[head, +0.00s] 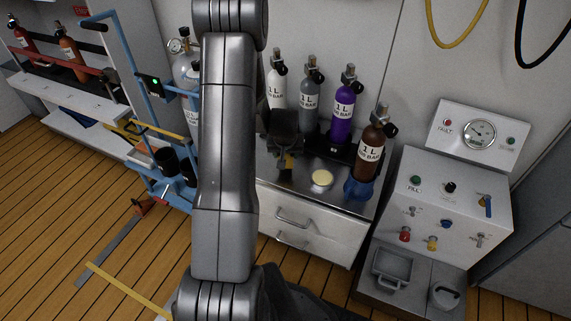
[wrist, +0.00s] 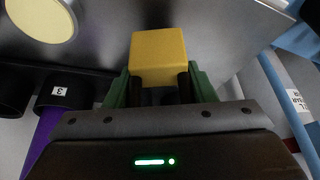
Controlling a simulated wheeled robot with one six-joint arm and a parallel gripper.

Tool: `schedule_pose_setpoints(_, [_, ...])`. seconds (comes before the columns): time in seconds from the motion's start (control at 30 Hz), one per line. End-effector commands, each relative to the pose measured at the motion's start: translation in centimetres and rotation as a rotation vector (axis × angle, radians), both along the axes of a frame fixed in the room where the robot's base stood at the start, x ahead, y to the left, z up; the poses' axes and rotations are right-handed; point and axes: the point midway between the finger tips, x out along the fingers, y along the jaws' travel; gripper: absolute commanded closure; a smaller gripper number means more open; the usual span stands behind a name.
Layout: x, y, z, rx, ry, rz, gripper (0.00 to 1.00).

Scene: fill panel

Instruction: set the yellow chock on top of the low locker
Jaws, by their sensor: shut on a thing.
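The yellow chock (wrist: 158,58) is a small block held between the green-padded fingers of my gripper (wrist: 160,88). In the head view, my gripper (head: 286,150) is over the left part of the low locker (head: 335,205), pointing down. Only a small part of the chock (head: 287,161) shows there, beneath the dark gripper body. The locker is white with a metal top and two drawer handles. Its grey top (wrist: 235,35) lies behind the chock in the wrist view. I cannot tell whether the chock touches the top.
A pale yellow disc (head: 322,178) lies on the locker top, right of my gripper. Several small cylinders stand along the back, with a brown one (head: 372,150) in a blue holder at the right. A blue trolley (head: 150,90) stands left, a fill panel (head: 445,200) right.

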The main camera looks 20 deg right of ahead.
Motion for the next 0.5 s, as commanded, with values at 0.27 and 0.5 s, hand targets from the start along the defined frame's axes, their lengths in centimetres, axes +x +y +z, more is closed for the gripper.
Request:
schedule_pose_setpoints(0.27, [0.0, 0.0, -3.4, 0.0, 0.0, 0.0, 0.82])
schedule_pose_setpoints(0.5, [0.1, 0.0, -3.8, -0.001, -0.002, 0.001, 0.82])
